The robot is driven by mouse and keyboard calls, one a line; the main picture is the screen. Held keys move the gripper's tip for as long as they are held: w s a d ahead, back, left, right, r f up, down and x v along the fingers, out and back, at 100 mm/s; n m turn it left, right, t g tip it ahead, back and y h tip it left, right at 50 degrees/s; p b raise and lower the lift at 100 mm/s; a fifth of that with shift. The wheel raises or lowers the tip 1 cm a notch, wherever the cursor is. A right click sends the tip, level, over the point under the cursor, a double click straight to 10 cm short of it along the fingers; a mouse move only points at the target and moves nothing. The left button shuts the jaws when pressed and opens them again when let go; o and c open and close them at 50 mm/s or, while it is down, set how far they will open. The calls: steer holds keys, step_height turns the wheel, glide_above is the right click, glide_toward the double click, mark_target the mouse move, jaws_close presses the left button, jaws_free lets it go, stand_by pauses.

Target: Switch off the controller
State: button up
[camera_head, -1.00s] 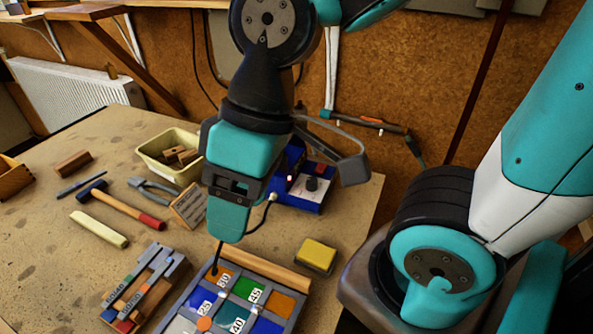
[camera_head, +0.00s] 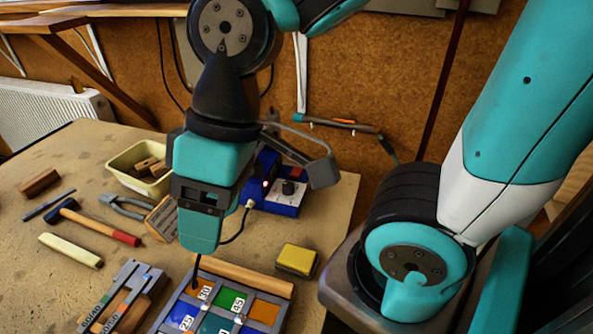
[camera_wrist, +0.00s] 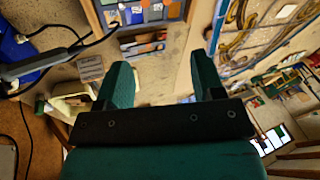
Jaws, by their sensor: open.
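The controller (camera_head: 287,197) is a blue box with a pale front panel and a dark round dial, near the back right of the bench. A small reddish light shows at its left side, and part of the box is hidden behind my arm and a grey bracket on it. My gripper (camera_head: 200,245) points down, left of and in front of the controller, above the panel's back edge. In the wrist view my gripper (camera_wrist: 163,78) has its two green fingers wide apart with nothing between them. A blue body at that view's left edge appears to be the controller (camera_wrist: 12,48).
The leaded panel (camera_head: 232,300) lies at the front, with a yellow sponge-like block (camera_head: 297,261) to its right. A dark cable runs from the controller towards the panel.

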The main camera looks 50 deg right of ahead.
steer(key=shift+w, duration=0.1)
steer(key=c, duration=0.3)
steer(key=w+d+m, duration=0.1)
steer(key=w, duration=0.1)
steer(key=w+d+m, duration=0.1)
steer(key=w, duration=0.1)
steer(key=w+d+m, duration=0.1)
steer(key=w+d, duration=0.1)
steer(key=shift+w+f+m+h, duration=0.4)
jaws_close()
steer(key=w+d+f+m+h, duration=0.1)
steer(key=w+d+f+m, duration=0.1)
steer(key=w+d+m, duration=0.55)
steer(key=w+d+f+m+h, duration=0.1)
steer(key=w+d+f+m, duration=0.25)
steer(key=d, duration=0.75)
steer(key=d+f+m, duration=0.1)
steer(key=d+m, duration=0.1)
steer(key=d, duration=0.4)
steer(key=d+f+m+b, duration=0.1)
steer(key=d+f+m, duration=0.1)
steer(key=d, duration=0.5)
steer(key=shift+d+f+m+g, duration=0.25)
steer(key=shift+m+g, duration=0.05)
steer(key=shift+m, duration=0.4)
steer(key=shift+w, duration=0.1)
